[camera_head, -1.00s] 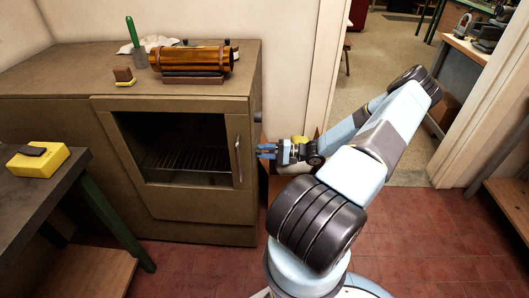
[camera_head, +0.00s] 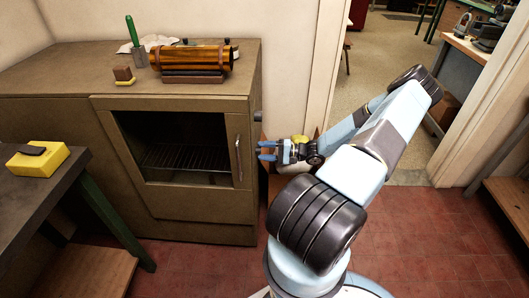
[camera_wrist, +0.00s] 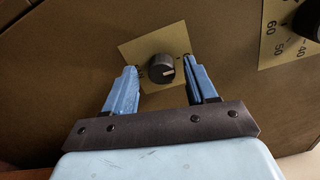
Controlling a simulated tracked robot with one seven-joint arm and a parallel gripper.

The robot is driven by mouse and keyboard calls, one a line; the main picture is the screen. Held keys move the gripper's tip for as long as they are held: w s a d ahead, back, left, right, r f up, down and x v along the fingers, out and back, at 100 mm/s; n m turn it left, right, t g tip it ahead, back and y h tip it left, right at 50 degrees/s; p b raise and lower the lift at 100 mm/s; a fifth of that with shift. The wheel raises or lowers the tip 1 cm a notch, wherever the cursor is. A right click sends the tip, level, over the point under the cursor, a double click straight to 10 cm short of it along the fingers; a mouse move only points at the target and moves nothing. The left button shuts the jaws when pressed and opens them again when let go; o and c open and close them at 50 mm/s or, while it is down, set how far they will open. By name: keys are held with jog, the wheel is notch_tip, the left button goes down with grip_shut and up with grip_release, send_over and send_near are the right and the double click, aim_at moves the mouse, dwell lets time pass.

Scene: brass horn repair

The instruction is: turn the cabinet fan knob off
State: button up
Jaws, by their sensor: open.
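In the wrist view, a small round black knob (camera_wrist: 161,68) with a pale pointer mark sits on a square brass plate (camera_wrist: 142,47) on the brown cabinet side. The mark points roughly to the right. My gripper (camera_wrist: 160,73) is open, with one blue finger on each side of the knob and visible gaps between. I cannot tell how far the fingertips are from the panel. In the head view, my gripper (camera_head: 262,151) is beside the right side of the cabinet (camera_head: 60,120), near its front corner. The small knob is not visible there.
A second dark dial (camera_wrist: 308,20) with a numbered plate (camera_wrist: 283,35) is at upper right in the wrist view. The cabinet's glazed door (camera_head: 172,195) is shut, with a metal handle (camera_head: 238,160).

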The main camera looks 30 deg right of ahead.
jog(key=v, duration=1.3)
jog(key=shift+s+d, duration=0.25)
jog(key=shift+d, duration=0.05)
jog(key=shift+s+f, duration=0.1)
